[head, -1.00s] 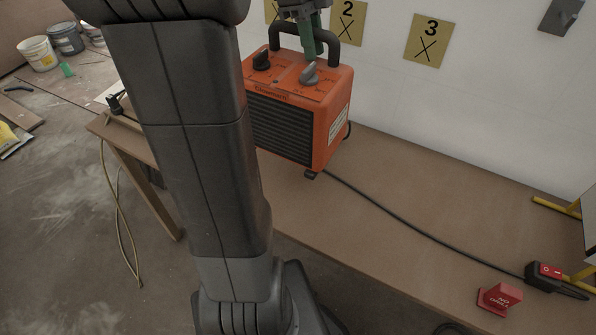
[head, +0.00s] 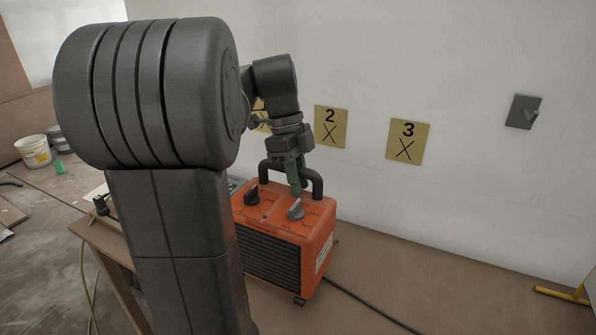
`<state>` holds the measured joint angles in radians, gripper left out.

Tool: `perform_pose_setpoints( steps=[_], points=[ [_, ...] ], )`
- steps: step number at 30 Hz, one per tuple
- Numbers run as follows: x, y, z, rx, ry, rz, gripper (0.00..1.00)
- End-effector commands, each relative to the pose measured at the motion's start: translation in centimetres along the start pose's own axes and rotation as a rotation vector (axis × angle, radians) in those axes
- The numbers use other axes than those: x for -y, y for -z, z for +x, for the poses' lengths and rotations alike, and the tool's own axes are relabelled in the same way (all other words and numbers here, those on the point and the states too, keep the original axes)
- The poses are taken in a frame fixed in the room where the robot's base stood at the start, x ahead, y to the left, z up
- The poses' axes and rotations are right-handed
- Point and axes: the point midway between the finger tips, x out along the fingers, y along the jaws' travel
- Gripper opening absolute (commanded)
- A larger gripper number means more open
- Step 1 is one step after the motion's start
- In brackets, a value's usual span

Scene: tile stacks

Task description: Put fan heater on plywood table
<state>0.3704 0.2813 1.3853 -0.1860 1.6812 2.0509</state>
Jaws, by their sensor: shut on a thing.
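The orange fan heater (head: 315,245) is upright, with a dark front grille, two knobs on top and a black tubular handle. It is over the brown table top (head: 420,285) near the wall. I cannot tell whether its feet touch the surface. My gripper (head: 294,182), with green fingers, comes down from above and is shut on the heater's handle. My own arm hides part of the heater's left side and the table behind it.
Yellow number cards (head: 330,127) and a grey switch (head: 523,112) are on the white wall behind. A dark cord (head: 372,306) runs right from the heater. A yellow bracket (head: 562,294) lies at the right.

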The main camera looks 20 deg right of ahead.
Motion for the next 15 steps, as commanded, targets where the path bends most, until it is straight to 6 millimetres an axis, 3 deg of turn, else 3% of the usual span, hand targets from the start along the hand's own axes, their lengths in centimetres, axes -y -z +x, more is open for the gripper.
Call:
perform_pose_setpoints(
  steps=[6,15],
  points=[
    [0.2,-0.6,2.4,-0.001,0.001,-0.001,0.0],
    [0.2,-0.7,2.6,0.0,0.002,0.0,0.0]
  ],
)
